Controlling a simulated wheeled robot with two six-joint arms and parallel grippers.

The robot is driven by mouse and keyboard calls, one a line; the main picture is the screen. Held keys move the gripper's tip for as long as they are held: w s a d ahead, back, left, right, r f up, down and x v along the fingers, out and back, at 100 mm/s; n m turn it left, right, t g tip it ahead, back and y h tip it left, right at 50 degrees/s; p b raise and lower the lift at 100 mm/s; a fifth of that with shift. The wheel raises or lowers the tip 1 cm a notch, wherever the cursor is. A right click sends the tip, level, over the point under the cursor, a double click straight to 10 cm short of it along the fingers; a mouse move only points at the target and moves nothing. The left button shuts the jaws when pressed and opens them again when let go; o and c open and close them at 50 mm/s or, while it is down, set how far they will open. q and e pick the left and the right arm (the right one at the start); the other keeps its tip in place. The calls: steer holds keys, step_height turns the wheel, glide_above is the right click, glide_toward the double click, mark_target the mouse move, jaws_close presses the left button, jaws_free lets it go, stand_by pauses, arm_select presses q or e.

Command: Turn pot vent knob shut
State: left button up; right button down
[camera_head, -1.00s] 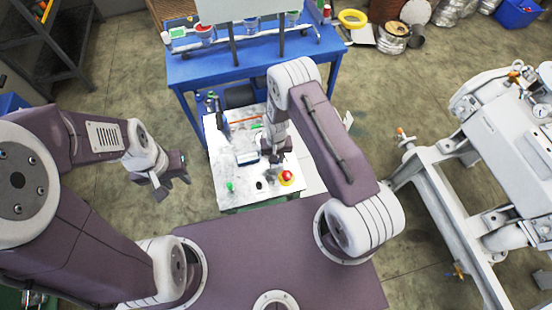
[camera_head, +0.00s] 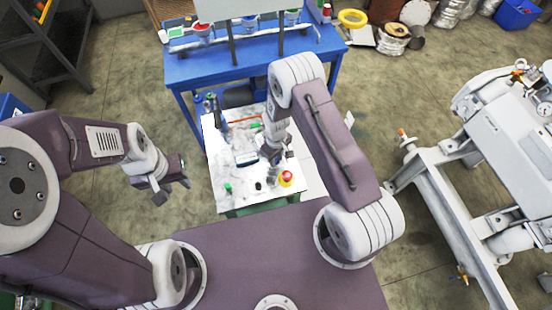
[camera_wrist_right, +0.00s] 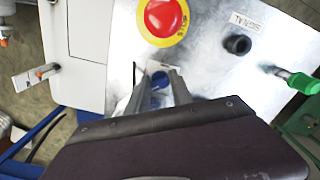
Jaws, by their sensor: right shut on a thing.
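The control panel (camera_head: 236,198) is a pale metal board ahead of my base. In the right wrist view, a small blue knob (camera_wrist_right: 160,80) sits on the panel (camera_wrist_right: 205,70) between the fingers of my right gripper (camera_wrist_right: 160,88). The gripper is shut on the knob, and the fingers partly cover it. Its dial marks cannot be read. In the head view my right gripper (camera_head: 271,176) is low over the panel's near right part and hides the knob. My left gripper (camera_head: 172,191) is open and empty, left of the panel and apart from it.
A red emergency button on a yellow ring (camera_wrist_right: 165,18) is close to the knob. A black knob (camera_wrist_right: 238,44) labelled SIGNAL and a green-handled lever (camera_wrist_right: 300,82) are to the right. A blue bench (camera_head: 230,70) stands behind the panel; a white machine frame (camera_head: 440,190) stands right.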

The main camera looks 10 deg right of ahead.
steer(key=shift+r, duration=0.1)
stand_by(0.4)
steer(key=c, duration=1.2)
jaws_free()
steer(key=shift+o, duration=0.2)
step_height(320, 180, up, 9)
steer(key=shift+r+b, duration=0.1)
steer(key=shift+b, duration=0.6)
